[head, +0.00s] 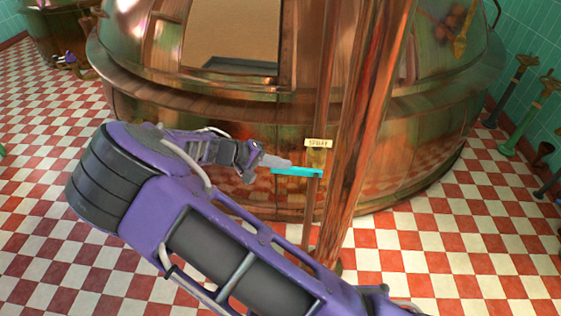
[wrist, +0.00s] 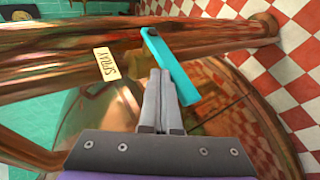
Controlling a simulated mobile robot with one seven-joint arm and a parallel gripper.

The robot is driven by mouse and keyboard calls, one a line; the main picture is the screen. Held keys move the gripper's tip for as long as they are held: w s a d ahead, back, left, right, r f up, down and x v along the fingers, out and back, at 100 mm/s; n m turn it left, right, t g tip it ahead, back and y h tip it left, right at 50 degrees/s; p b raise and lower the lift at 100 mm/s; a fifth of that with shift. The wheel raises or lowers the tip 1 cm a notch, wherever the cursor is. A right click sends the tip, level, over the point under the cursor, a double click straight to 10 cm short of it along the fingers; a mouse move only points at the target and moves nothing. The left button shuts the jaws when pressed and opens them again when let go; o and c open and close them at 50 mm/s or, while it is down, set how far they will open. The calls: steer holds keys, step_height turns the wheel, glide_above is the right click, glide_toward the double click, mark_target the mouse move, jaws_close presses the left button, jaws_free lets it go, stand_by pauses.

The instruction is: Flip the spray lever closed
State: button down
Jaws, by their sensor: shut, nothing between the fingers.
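The spray lever is a flat turquoise bar (head: 297,172) on a brass valve (head: 317,157) on a thin copper pipe, under a cream label reading "SPRAY" (head: 319,143). In the head view it points left from the valve, roughly level. It also shows in the wrist view as a turquoise bar (wrist: 172,66), with the label (wrist: 105,64) to its left. My gripper (head: 289,163) is shut and empty. Its fingertips (wrist: 161,72) lie right beside the lever's left side in the wrist view. I cannot tell whether they touch it.
A thick copper pipe (head: 362,130) rises just right of the valve. The large copper kettle (head: 420,145) stands behind. Green and dark levers (head: 522,115) stand at the far right. The red and white checkered floor (head: 440,265) is open at the lower right.

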steer(key=shift+s+a+f, duration=0.1)
steer(key=shift+a+f, duration=0.1)
steer(key=shift+f, duration=0.25)
stand_by(0.3)
